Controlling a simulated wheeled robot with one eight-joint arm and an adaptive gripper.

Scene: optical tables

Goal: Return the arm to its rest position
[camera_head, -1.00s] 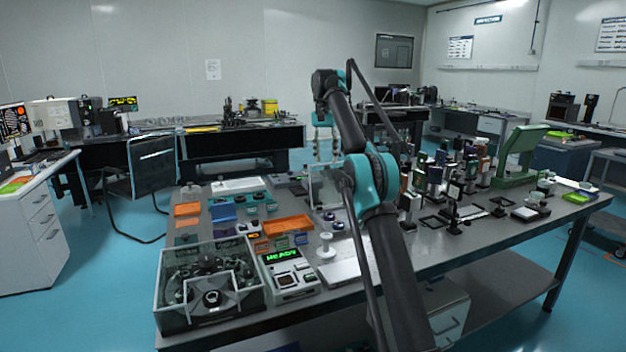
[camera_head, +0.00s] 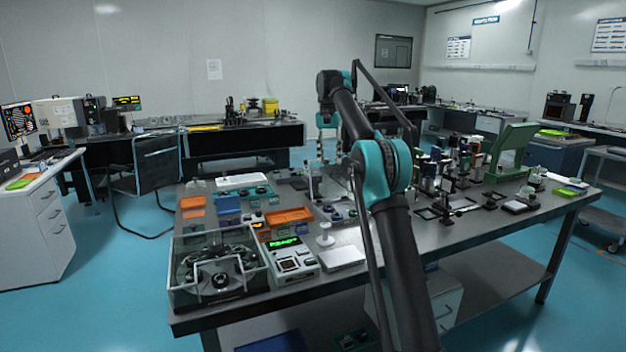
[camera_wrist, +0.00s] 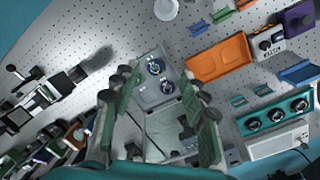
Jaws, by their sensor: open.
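My arm, with teal joints and dark links, rises from the lower right of the head view and reaches over the optical table (camera_head: 400,258). The elbow is raised and the forearm leans back to the left. My gripper (camera_head: 328,152) hangs below the wrist, pointing down above the table. In the wrist view my gripper (camera_wrist: 163,95) has its two fingers spread apart, with nothing held between them. Below the gap are a grey plate with two round lenses (camera_wrist: 155,68) and a clear-walled box (camera_wrist: 170,135).
An orange tray (camera_head: 288,216), a glass-walled case (camera_head: 218,270) and a device with a green display (camera_head: 288,256) stand on the left. Several optical mounts and a green frame (camera_head: 512,150) crowd the right. A chair (camera_head: 158,165) stands behind on the left.

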